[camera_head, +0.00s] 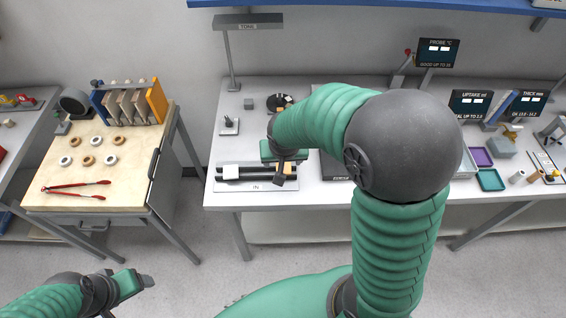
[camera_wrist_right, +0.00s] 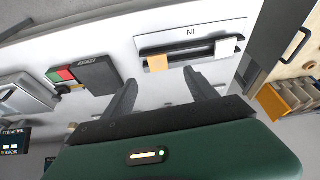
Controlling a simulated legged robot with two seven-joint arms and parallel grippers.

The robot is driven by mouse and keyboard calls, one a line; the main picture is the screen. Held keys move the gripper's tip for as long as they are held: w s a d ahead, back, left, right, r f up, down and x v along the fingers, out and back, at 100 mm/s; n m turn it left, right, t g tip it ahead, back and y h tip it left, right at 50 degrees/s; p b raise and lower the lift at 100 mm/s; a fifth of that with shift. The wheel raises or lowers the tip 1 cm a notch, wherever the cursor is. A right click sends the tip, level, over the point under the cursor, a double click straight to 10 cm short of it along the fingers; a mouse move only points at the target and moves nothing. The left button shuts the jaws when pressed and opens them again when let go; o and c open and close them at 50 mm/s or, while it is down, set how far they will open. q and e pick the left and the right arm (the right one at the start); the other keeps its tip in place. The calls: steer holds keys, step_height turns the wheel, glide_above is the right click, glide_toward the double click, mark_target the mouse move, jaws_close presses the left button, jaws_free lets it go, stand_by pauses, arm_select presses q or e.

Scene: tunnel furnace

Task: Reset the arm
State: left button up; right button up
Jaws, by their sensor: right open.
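My right arm, green and dark grey, fills the middle of the head view.
A wooden-topped table (camera_head: 120,183) at left holds several rings, red tongs (camera_head: 76,188) and a rack (camera_head: 128,103). A lamp post (camera_head: 230,60) rises from the white bench (camera_head: 325,195). Displays, purple (camera_head: 481,157) and green trays stand at right. Floor between the tables is clear.

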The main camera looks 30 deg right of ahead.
steer(key=s+a+f+n+g+y, duration=0.1)
steer(key=s+a+n, duration=0.4)
steer(key=s, duration=0.5)
steer(key=shift+a+f+n+y, duration=0.3)
steer(key=shift+a+f+y, duration=0.25)
steer(key=shift+a, duration=0.7)
steer(key=shift+s, duration=0.1)
